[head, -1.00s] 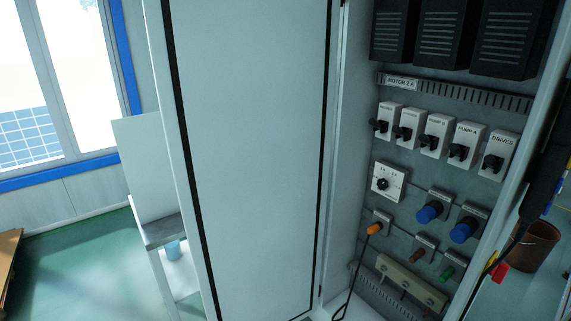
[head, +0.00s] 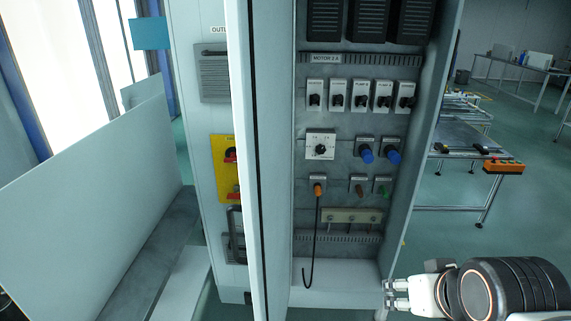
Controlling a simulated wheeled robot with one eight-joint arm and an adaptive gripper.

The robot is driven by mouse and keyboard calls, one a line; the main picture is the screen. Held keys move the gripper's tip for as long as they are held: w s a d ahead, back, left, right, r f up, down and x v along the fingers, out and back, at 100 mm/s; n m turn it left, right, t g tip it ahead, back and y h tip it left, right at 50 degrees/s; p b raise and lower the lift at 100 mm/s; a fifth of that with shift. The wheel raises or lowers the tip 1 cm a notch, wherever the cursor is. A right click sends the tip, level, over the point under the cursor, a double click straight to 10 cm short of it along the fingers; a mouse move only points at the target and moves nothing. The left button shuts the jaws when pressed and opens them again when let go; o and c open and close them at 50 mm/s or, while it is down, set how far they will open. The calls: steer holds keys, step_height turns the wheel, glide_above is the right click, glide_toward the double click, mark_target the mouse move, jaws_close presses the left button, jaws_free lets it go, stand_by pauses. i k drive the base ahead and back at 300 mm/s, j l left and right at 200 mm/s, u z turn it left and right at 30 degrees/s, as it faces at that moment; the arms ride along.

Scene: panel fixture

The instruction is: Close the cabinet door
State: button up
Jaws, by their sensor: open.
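The cabinet (head: 330,268) stands open, with its grey back panel of switches and knobs facing me. Its door (head: 238,130) stands open at the left, seen nearly edge-on as a tall pale strip with a dark seal line. The face left of that edge carries a vent, a yellow plate with red switches (head: 226,165) and a dark handle (head: 236,230). My gripper (head: 392,294) is low at the right, beside the cabinet's lower right corner. It is open and empty, apart from the door and handle.
A black cable (head: 314,250) hangs from an orange plug inside the cabinet. A table (head: 458,143) with an orange box stands at the right. A large pale panel (head: 85,190) leans across the lower left. Green floor is clear between cabinet and right table.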

mark_target(259, 33)
steer(key=j, duration=1.35)
steer(key=k+j, duration=0.15)
steer(key=k, duration=0.35)
steer(key=i+j, duration=0.1)
steer(key=j, duration=0.35)
steer(key=i+j, duration=0.1)
steer(key=j, duration=0.3)
steer(key=i+j, duration=0.15)
steer(key=i, duration=0.2)
steer(key=k+l, duration=0.1)
steer(key=k, duration=0.25)
steer(key=j+z, duration=0.05)
